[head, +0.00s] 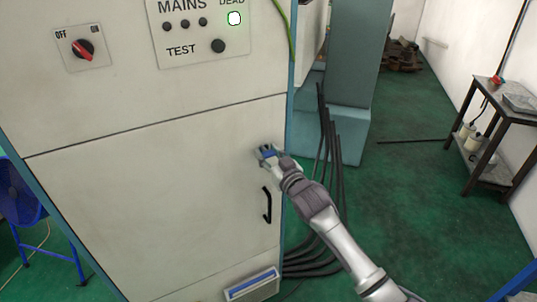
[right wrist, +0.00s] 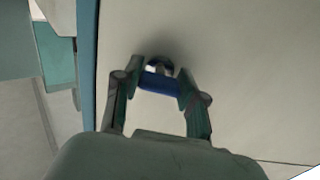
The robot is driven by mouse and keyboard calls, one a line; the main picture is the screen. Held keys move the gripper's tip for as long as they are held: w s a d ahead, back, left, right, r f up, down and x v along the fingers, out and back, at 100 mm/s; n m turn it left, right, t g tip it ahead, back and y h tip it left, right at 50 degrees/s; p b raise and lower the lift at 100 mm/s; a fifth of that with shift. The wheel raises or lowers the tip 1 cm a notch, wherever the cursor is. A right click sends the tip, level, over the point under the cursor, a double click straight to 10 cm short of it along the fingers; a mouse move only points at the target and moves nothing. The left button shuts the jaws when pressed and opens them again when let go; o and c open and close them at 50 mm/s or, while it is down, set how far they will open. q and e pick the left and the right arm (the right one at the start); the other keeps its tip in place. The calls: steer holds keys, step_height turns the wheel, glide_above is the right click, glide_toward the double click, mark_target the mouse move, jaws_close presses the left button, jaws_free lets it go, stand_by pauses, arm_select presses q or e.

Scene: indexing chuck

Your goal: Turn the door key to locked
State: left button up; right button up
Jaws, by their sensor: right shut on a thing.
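The door key has a blue bow, seen at the right side of the cabinet door in the head view (head: 267,154) and between my fingers in the right wrist view (right wrist: 158,82). A round metal lock (right wrist: 159,66) shows just beyond it on the door. My right gripper (head: 268,153) is shut on the blue key bow, close to the door face. The fingers hide part of the key, and I cannot read its angle or any lock marking. The pale cabinet door (head: 150,205) looks closed. My left gripper is not in view.
A black door handle (head: 267,205) sits just below my right gripper. A red rotary switch (head: 83,49) and a MAINS panel with a lit DEAD lamp (head: 234,18) are above. Black cables (head: 327,150) run beside the cabinet. A side table (head: 500,125) stands at right.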

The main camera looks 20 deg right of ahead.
steer(key=n+p, duration=0.1)
steer(key=n, duration=0.2)
steer(key=shift+n, duration=0.3)
steer(key=n+p, duration=0.1)
steer(key=n, duration=0.3)
steer(key=shift+n, duration=0.3)
steer(key=n+p, duration=0.1)
steer(key=n, duration=0.3)
steer(key=shift+n, duration=0.3)
steer(key=n, duration=0.4)
steer(key=shift+n, duration=0.4)
steer(key=o, duration=1.2)
steer(key=shift+c, duration=0.2)
